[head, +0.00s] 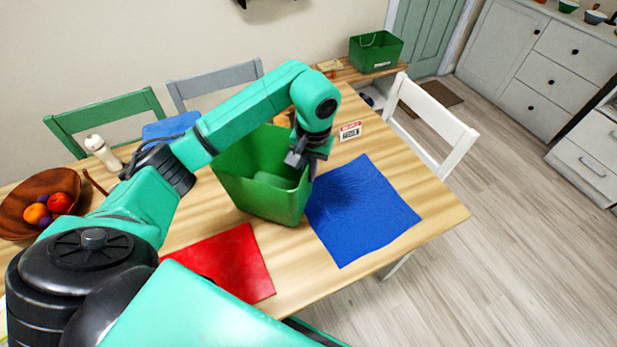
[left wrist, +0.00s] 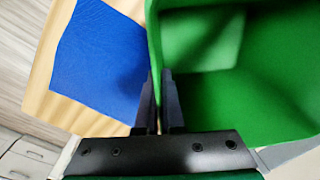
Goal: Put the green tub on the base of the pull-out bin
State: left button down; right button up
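The green tub (head: 262,195) is a tall open box over the wooden table, between the red and blue cloths. I cannot tell whether its bottom touches the table. My left gripper (head: 305,168) is at the tub's right rim, coming from above. In the left wrist view, the tub (left wrist: 240,80) fills the right side, and its wall runs down between the two close fingers of the left gripper (left wrist: 159,100). The gripper looks shut on that wall. My right gripper is not in view. I see no pull-out bin that I can identify for sure.
A blue cloth (head: 365,210) and a red cloth (head: 225,265) lie on the table (head: 440,212). A fruit bowl (head: 22,205) and a bottle (head: 103,153) stand at left. Another green container (head: 376,52) stands at the back. A white chair (head: 435,120) is at the right.

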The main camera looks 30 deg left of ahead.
pick_arm(q)
notch_tip(320, 180, down, 3)
jog(key=shift+w+r, duration=0.1)
jog(key=shift+f, duration=0.3)
jog(key=c, duration=1)
grip_release()
jog(key=shift+c, duration=0.2)
